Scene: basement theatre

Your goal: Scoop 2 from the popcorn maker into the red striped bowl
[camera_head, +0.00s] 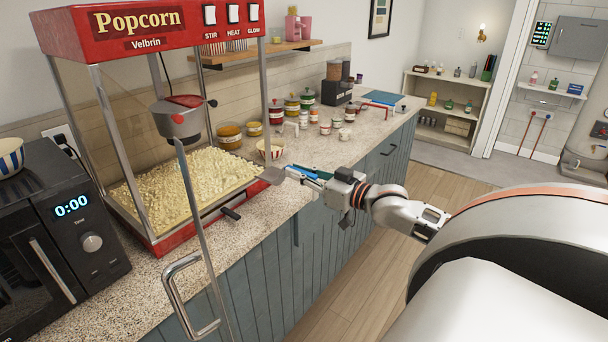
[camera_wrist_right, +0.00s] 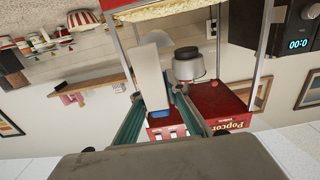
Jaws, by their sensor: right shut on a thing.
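The red popcorn maker (camera_head: 145,20) stands on the counter, with a heap of popcorn (camera_head: 190,185) on its floor and its glass door swung open. The small red striped bowl (camera_head: 270,149) stands upright on the counter, just right of the machine; it also shows in the right wrist view (camera_wrist_right: 84,19). My right gripper (camera_head: 296,174) is shut on a grey metal scoop (camera_head: 271,175), held at the machine's front right corner, in front of the bowl. The scoop shows pale between the fingers in the right wrist view (camera_wrist_right: 150,76). I cannot tell whether it holds popcorn. My left gripper is not in view.
The open door's handle (camera_head: 190,297) juts out in front of the machine. A kettle (camera_head: 180,118) hangs inside. A microwave (camera_head: 60,235) with a blue striped bowl (camera_head: 10,157) on it stands at left. Several jars (camera_head: 230,135) stand behind the striped bowl.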

